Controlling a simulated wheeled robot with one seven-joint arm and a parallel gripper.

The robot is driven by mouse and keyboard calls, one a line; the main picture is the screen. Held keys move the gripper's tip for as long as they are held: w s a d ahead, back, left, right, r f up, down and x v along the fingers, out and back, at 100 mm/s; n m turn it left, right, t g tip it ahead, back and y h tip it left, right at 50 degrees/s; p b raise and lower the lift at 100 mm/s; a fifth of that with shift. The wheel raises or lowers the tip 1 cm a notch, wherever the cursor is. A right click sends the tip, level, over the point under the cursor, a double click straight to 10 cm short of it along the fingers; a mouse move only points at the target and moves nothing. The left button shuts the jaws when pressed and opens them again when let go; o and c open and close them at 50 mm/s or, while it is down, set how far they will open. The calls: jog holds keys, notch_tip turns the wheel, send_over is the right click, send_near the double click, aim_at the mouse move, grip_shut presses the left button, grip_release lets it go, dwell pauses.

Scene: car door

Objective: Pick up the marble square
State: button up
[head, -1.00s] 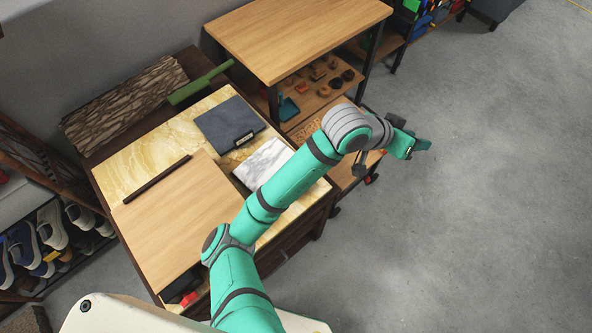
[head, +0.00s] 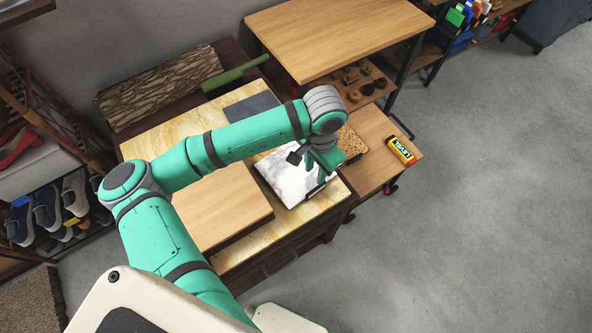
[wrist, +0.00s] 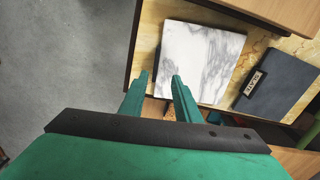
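The marble square (head: 285,178) is a white slab with grey veins, lying flat on the yellow stone-look table top. My gripper (head: 322,174) hangs over its right edge in the head view and hides part of it. In the wrist view the marble square (wrist: 202,58) lies just beyond my two green fingertips. My gripper (wrist: 160,77) is open there, with a clear gap between the fingers and nothing in it. One fingertip overlaps the slab's near edge in that picture; I cannot tell whether it touches.
A dark slate square (wrist: 272,86) with a label lies beside the marble; it also shows in the head view (head: 252,107). A wooden board (head: 222,205) lies in front. A taller wooden table (head: 335,35) stands behind. A yellow-red box (head: 401,151) sits on a low shelf.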

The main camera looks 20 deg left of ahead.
send_over(316, 188)
notch_tip(316, 188, down, 4)
jog(key=shift+f, duration=2.85)
grip_shut()
